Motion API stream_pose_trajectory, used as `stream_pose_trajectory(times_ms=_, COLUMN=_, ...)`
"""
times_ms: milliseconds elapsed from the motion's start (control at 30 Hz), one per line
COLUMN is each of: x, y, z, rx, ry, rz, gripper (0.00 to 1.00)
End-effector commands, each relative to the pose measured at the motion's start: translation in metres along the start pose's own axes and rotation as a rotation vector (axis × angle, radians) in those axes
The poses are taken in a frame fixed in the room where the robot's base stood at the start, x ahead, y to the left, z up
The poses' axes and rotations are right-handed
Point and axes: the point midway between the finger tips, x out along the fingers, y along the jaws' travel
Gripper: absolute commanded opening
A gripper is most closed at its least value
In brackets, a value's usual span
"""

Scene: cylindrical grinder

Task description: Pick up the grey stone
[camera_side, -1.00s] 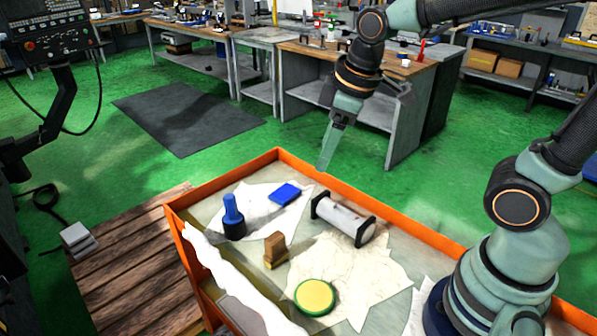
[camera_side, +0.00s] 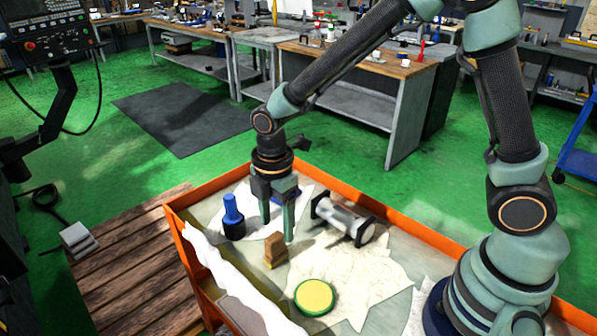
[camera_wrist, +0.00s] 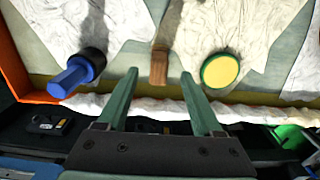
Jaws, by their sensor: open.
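No loose stone stands out as plainly grey. The nearest match is a grey-white cylinder (camera_side: 343,220) between black end pieces, lying near the back wall of the tray in the side view. A brown block (camera_side: 275,250) with a yellowish base stands in the tray's middle; in the wrist view the brown block (camera_wrist: 160,65) shows between my fingertips. My gripper (camera_side: 277,238) points down, open and empty, just above and behind that block, left of the cylinder. In the wrist view both fingers of my gripper (camera_wrist: 159,75) are spread apart. I cannot tell whether they touch anything.
The orange-rimmed tray (camera_side: 400,232) also holds a blue-handled tool (camera_side: 232,218) with a black base and a yellow-green disc (camera_side: 314,297). A blue block (camera_side: 289,186) is partly hidden behind my gripper. White cloths (camera_side: 372,285) lie beneath. A wooden pallet (camera_side: 130,265) lies left.

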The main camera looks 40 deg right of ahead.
Motion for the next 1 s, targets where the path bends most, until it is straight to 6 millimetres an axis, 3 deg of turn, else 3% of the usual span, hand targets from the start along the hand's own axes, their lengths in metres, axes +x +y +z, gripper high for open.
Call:
stream_pose_trajectory(times_ms=333, x=0.03, y=0.0, z=-0.002, rx=0.001, ry=-0.001, rz=-0.002, gripper=0.68)
stream_pose_trajectory(times_ms=600, x=0.065, y=0.0, z=-0.006, rx=0.003, ry=-0.001, rz=-0.003, gripper=0.68)
stream_pose_trajectory(times_ms=933, x=0.072, y=0.001, z=-0.006, rx=0.003, ry=0.0, rz=0.001, gripper=0.68)
stream_pose_trajectory(times_ms=967, x=0.072, y=0.001, z=-0.006, rx=0.003, ry=0.0, rz=0.001, gripper=0.64)
stream_pose_trajectory(times_ms=1000, x=0.072, y=0.001, z=-0.006, rx=0.003, ry=0.0, rz=0.001, gripper=0.48)
